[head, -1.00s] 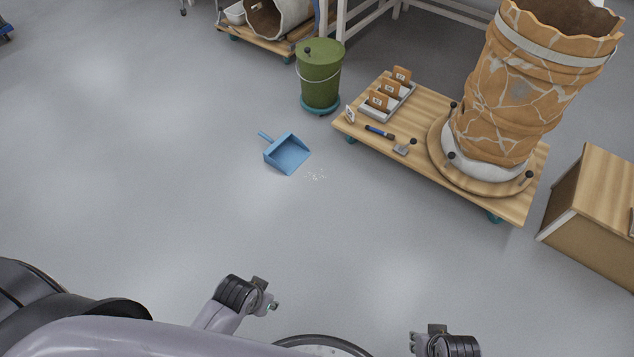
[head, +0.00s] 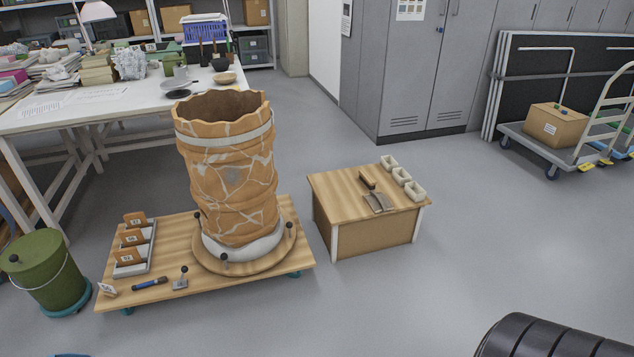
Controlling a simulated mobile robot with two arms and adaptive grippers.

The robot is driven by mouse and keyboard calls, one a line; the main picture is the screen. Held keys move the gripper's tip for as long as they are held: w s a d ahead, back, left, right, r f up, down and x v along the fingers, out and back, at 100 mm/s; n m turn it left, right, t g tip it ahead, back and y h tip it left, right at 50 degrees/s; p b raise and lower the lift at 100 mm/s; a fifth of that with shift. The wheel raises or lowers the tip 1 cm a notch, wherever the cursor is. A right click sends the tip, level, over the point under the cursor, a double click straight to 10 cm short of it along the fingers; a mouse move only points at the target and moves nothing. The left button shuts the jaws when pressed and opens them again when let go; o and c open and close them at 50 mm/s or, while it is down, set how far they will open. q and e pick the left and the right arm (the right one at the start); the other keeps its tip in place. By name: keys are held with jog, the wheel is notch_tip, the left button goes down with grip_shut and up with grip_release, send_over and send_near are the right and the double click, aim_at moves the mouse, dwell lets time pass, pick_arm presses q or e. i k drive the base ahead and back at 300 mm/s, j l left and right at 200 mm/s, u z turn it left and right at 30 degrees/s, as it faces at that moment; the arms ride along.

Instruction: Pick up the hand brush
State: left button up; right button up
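What looks like the hand brush lies on the top of a low wooden box (head: 335,187) right of centre. It shows as a dark brown handle-like piece (head: 367,181) and a grey, flat piece (head: 379,202) close beside it. I cannot tell whether these are one object or two. Nothing holds them. Neither of my grippers is in this view; only a black, rounded part of my own arm shows at the lower right.
Several small white trays (head: 402,176) line the box's right edge. A large mended orange pot (head: 232,175) stands on a wooden dolly (head: 160,232) left of the box. A green lidded bucket (head: 48,275) is at far left. The floor in front of the box is clear.

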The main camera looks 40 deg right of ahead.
aim_at(366, 177)
jog(key=z, duration=1.6)
